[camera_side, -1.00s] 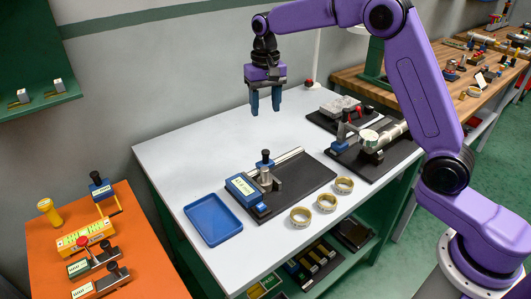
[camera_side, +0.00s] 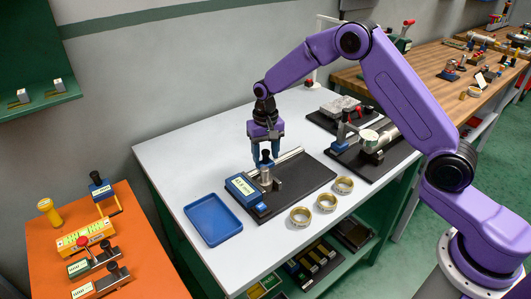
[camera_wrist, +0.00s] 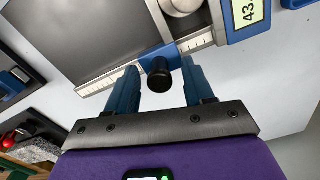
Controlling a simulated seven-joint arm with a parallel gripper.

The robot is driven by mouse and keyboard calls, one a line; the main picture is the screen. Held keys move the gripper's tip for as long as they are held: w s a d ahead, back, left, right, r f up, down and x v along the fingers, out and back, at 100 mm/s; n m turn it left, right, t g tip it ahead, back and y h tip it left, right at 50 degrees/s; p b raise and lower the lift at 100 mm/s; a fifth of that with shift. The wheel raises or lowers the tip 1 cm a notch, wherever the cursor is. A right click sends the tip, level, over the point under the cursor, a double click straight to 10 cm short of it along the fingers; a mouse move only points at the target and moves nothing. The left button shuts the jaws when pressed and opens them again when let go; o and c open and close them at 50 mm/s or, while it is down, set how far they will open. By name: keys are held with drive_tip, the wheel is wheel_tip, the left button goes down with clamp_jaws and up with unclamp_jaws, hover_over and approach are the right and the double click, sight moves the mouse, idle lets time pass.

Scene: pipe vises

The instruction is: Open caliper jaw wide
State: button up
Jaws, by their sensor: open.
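The caliper is a bench fixture on a dark plate (camera_side: 305,180). It has a blue display box (camera_side: 245,190), also in the wrist view (camera_wrist: 247,14), where digits starting "43" show. A pale graduated rail (camera_side: 288,155) runs away from the box. A sliding jaw with a blue carriage and an upright black-topped knob (camera_side: 265,155) sits on the rail close to the box. My gripper (camera_side: 267,163) is open, pointing down at the knob. In the wrist view the knob (camera_wrist: 159,75) stands between the two blue fingers, with gaps on both sides. Contact is not visible.
A blue tray (camera_side: 212,219) lies left of the fixture. Three brass rings (camera_side: 327,201) lie in front of it. A second dark plate with a clamped pipe (camera_side: 385,138) stands to the right. The white table's left rear area (camera_side: 190,150) is clear.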

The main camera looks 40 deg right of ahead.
drive_tip(key=shift+f, duration=0.15)
clamp_jaws()
drive_tip(key=d, duration=0.6)
drive_tip(key=shift+d, duration=0.35)
unclamp_jaws()
